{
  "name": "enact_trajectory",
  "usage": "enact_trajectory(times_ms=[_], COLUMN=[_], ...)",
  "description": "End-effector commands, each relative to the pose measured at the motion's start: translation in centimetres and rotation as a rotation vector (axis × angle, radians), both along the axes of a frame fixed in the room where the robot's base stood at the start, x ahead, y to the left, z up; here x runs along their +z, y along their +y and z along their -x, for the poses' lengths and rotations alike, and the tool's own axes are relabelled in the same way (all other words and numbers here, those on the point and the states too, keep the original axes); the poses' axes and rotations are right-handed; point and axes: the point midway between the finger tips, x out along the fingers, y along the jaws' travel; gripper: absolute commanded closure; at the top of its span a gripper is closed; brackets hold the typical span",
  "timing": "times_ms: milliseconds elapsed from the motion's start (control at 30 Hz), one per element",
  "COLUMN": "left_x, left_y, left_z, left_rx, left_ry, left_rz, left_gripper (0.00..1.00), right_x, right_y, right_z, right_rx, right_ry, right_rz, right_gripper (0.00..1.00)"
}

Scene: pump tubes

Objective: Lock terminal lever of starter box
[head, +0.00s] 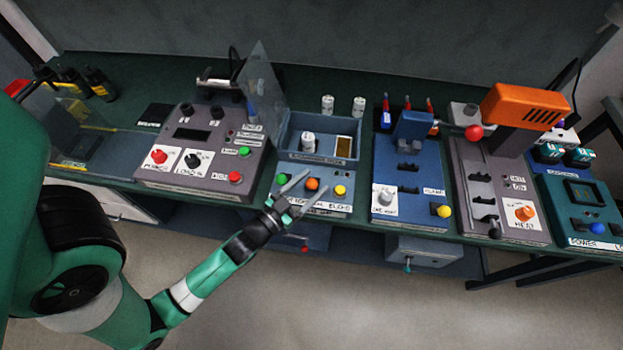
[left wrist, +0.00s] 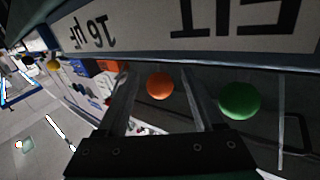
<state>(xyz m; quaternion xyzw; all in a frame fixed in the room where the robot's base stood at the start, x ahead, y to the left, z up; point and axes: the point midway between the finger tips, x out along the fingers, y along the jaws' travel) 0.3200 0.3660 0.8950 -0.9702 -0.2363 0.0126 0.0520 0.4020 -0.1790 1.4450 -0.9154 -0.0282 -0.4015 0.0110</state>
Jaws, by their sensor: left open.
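My left gripper (head: 316,184) is open. In the head view its two fingers reach over the front panel (head: 325,204) of a blue-grey station with green, orange and yellow knobs. The orange knob (head: 312,184) appears between the fingertips; contact cannot be told. The left wrist view also shows the orange knob (left wrist: 160,85) between the fingers and the green knob (left wrist: 239,100) to the right. No label clearly names a starter box. A small grey box (head: 425,250) with a teal lever (head: 407,265) hangs below the table edge, right of the gripper. My right gripper is not in view.
A grey console (head: 203,152) with red and green buttons stands left. A blue station (head: 405,205) and a grey heater station (head: 500,190) with an orange head (head: 525,105) stand right. A dark unit with a red button (head: 305,249) sits below the table. The floor in front is clear.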

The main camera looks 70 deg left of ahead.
Motion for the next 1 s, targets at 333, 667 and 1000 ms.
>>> enact_trajectory(times_ms=[333,667,1000], left_x=[-0.05,-0.03,-0.01], left_y=[0.18,0.16,0.16], left_z=[-0.35,-0.32,-0.32], left_rx=[0.0,0.0,0.0], left_ry=[0.0,0.0,-0.001], left_rz=[0.0,0.0,0.0], left_gripper=[0.41,1.0,1.0], right_x=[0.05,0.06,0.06], right_y=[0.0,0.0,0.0], right_z=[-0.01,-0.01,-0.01], right_rx=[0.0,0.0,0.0], right_ry=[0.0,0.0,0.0], right_rz=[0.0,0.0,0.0], right_gripper=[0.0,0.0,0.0])
